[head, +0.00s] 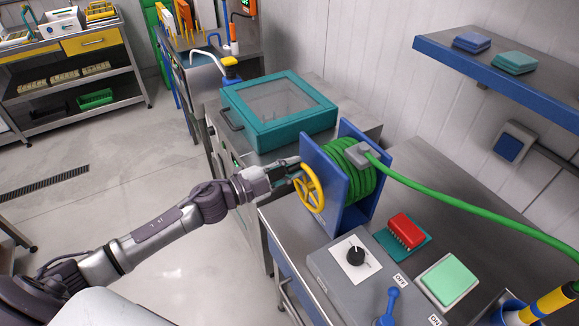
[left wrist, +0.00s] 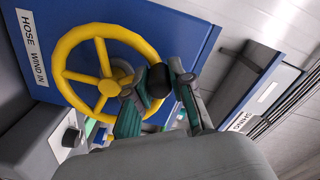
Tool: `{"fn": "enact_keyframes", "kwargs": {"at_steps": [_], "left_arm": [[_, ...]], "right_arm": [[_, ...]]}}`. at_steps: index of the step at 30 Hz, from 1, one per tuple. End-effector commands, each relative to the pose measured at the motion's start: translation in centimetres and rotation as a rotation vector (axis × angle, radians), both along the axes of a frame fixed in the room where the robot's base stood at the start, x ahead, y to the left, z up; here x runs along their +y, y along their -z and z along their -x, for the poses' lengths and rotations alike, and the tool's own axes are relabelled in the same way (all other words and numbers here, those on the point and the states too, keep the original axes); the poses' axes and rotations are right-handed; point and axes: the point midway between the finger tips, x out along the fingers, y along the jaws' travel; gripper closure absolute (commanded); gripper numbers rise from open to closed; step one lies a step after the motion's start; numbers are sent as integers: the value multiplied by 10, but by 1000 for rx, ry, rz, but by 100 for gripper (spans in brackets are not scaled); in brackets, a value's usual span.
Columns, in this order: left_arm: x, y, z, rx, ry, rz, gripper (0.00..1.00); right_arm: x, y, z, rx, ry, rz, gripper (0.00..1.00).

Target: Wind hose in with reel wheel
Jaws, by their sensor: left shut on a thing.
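The hose reel has blue side plates (head: 320,158) and stands at the left end of the bench. The green hose (head: 450,195) is coiled on it, and a length runs out to the right edge through a grey guide block (head: 359,154). The yellow reel wheel (head: 317,194) is on the reel's left face; it also shows in the left wrist view (left wrist: 108,88). My left gripper (head: 296,173) is at the wheel's upper side. In the left wrist view its fingers (left wrist: 160,90) are shut around the wheel's black knob (left wrist: 157,79). My right gripper is not in view.
A label on the reel plate (left wrist: 32,50) reads HOSE WIND IN. A grey control box (head: 345,275) with a black dial and blue lever stands in front. A teal-lidded box (head: 262,128) stands behind the reel. A blue-edged shelf (head: 520,85) hangs at right.

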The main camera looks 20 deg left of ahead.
Motion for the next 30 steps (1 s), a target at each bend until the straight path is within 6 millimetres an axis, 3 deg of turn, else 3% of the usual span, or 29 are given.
{"fn": "enact_keyframes", "kwargs": {"at_steps": [1,15,30], "left_arm": [[-3,-8,1,-37,3,-28,100],[-22,-14,15,-273,3,-333,100],[-30,-13,21,-368,3,-457,100]], "right_arm": [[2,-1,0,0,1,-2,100],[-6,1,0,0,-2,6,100],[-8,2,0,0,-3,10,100]]}}
